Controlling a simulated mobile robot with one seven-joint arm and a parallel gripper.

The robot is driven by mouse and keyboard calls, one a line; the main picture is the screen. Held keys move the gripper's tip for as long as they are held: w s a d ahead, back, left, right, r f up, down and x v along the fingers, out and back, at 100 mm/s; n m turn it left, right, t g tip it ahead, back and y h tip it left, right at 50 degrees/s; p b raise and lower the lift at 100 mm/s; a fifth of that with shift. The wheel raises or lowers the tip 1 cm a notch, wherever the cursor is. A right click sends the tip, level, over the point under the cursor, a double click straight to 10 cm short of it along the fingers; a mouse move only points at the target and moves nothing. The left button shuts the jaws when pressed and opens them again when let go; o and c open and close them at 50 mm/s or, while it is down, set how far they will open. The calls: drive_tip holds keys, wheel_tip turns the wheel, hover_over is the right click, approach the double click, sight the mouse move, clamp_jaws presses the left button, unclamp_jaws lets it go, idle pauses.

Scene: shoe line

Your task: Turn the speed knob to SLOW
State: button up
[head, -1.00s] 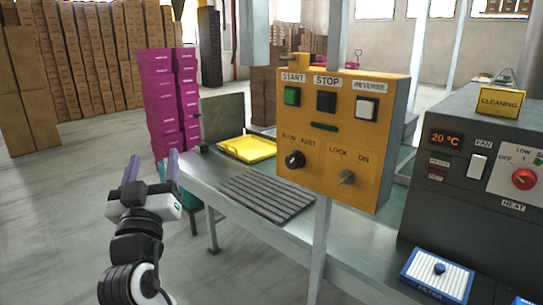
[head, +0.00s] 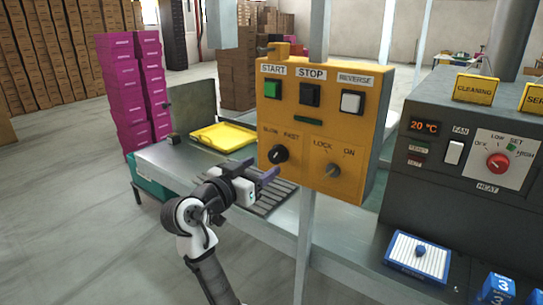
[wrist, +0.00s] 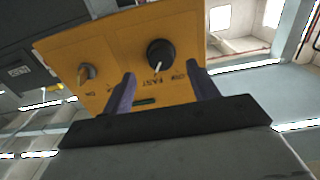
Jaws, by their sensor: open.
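The speed knob (head: 278,154) is a round black knob on the front of the yellow control box (head: 345,129), below the SLOW and FAST labels. It also shows in the wrist view (wrist: 160,53), where the panel appears upside down and the knob's pale mark seems to point toward the FAST label. My gripper (head: 264,170) is open and empty, with its purple fingers toward the panel, just below the knob in the head view. In the wrist view the fingers (wrist: 160,80) stand apart on either side of the knob's line, seemingly short of touching it.
A grey LOCK/ON switch (head: 331,170) sits right of the knob. START (head: 272,90), STOP (head: 310,94) and REVERSE (head: 352,102) buttons are above. A metal post passes close by the box. A yellow tray (head: 222,137) lies on the bench behind my gripper.

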sight(273, 159)
drive_tip(key=p+x, duration=0.1)
drive_tip(key=x, duration=0.4)
drive_tip(key=shift+w+d, duration=0.2)
drive_tip(key=shift+w, duration=0.1)
drive_tip(key=c, duration=1)
